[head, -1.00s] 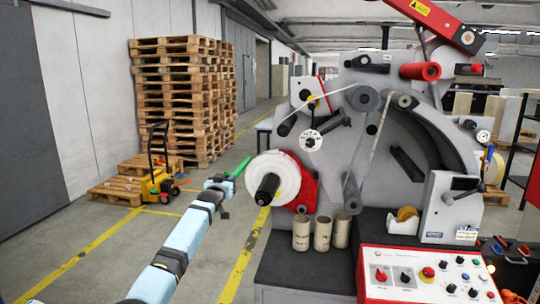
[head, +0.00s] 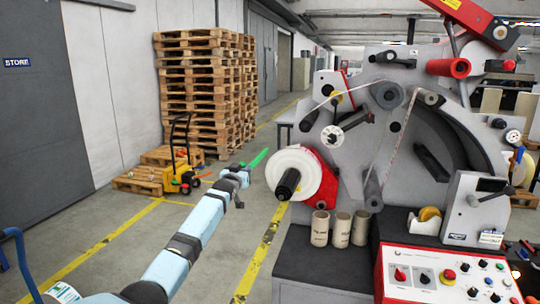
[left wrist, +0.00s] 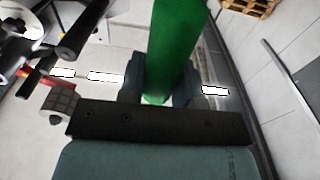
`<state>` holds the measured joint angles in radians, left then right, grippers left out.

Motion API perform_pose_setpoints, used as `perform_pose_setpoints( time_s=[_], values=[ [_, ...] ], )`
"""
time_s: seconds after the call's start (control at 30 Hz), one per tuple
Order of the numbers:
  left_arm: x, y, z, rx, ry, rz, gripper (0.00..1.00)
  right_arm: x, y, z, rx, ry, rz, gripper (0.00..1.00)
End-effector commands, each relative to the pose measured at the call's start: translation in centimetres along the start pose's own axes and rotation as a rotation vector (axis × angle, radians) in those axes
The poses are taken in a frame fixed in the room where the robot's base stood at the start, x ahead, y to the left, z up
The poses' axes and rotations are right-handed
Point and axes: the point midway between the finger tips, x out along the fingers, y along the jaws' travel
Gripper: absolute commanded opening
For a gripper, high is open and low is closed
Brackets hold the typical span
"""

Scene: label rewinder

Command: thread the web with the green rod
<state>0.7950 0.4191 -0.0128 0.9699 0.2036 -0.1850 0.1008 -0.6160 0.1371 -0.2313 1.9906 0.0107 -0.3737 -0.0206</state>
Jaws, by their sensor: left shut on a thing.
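My left gripper (head: 240,175) is shut on the green rod (head: 259,158), which sticks out beyond the fingers, up and to the right in the head view. In the left wrist view the green rod (left wrist: 172,45) stands large between the two dark fingers. The gripper and rod are left of the white roll (head: 293,173) on the label rewinder, apart from it in the picture. The pale web (head: 352,91) runs between rollers such as the grey roller (head: 387,95). My right gripper is not in view.
Cardboard cores (head: 340,229) stand on the dark bench (head: 300,255) below the roll. A control panel (head: 450,278) is at the lower right. Stacked pallets (head: 205,90) and a yellow pallet truck (head: 180,178) stand behind.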

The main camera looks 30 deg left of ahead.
Motion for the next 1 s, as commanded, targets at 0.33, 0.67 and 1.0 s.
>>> perform_pose_setpoints(
  time_s=[0.33, 0.67, 1.0],
  values=[
    [-3.9, 0.1, -0.6, 0.0, -0.001, 0.001, 0.01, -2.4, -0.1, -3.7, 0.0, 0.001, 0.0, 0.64],
    [-7.9, 0.1, -0.4, 0.001, 0.0, 0.001, 0.01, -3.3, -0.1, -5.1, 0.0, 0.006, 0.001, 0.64],
    [-12.0, 0.1, -0.5, 0.001, 0.001, 0.0, 0.01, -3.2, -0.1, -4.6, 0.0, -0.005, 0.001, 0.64]
  ],
)
